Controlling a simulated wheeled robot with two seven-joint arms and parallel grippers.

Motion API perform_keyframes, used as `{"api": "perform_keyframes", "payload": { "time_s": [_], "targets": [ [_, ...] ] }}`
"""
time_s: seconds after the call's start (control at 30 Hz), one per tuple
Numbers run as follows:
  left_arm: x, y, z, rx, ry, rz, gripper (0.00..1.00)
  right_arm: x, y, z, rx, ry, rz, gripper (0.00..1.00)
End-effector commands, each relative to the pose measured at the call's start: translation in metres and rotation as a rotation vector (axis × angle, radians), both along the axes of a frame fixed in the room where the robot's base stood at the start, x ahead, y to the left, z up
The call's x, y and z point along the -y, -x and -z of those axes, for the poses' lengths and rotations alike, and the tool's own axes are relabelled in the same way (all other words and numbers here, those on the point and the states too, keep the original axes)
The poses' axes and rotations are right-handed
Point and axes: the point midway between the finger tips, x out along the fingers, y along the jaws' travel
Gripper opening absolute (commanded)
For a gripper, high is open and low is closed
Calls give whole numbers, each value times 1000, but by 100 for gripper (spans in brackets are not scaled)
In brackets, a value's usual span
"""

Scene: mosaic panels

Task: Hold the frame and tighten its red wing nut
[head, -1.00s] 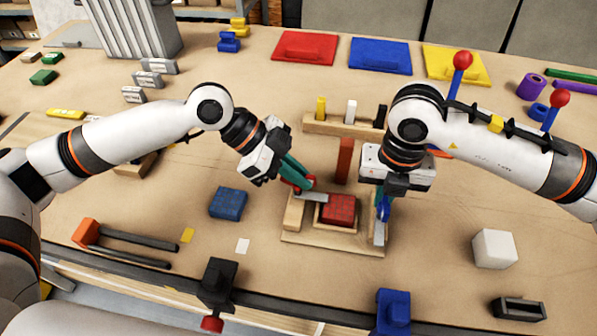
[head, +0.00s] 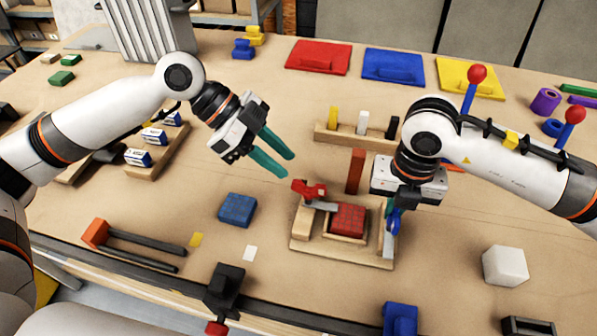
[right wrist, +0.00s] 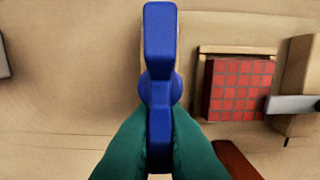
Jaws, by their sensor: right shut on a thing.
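The wooden frame (head: 322,249) lies on the table, front centre, with a red tiled panel (head: 348,219) inside it. The panel also shows in the right wrist view (right wrist: 237,88). The red wing nut (head: 309,190) sits on the frame's left side above a grey metal bar. My left gripper (head: 286,166) is open and empty, above and just left of the red wing nut, apart from it. My right gripper (head: 391,212) is shut on a blue wing nut (right wrist: 159,70) at the frame's right side. My arm partly hides it from the head.
A blue tiled block (head: 237,209) lies left of the frame. A brown upright block (head: 356,171) and a peg rack (head: 345,138) stand behind it.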

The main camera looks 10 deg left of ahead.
Motion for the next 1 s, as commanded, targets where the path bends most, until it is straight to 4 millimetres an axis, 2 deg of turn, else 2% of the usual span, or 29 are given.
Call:
{"api": "perform_keyframes", "payload": {
  "time_s": [0.2, 0.57, 0.6, 0.73, 1.0],
  "targets": [
    [-23, 0, -23, -1, -1, -1, 31, -1, 0, 0, 1, -2, -1, 0],
    [-28, 0, -28, -1, 0, 1, 31, -1, 0, -1, 1, -2, -1, 0],
    [-28, 0, -28, -1, 0, 1, 31, -1, 0, -1, 1, -2, -2, 12],
    [-28, 0, -28, -1, 0, 1, 31, -1, 0, 0, 1, -2, -1, 33],
    [-28, 0, -28, -1, 0, 1, 31, 0, 0, -1, 0, -1, -1, 34]
  ]
}}
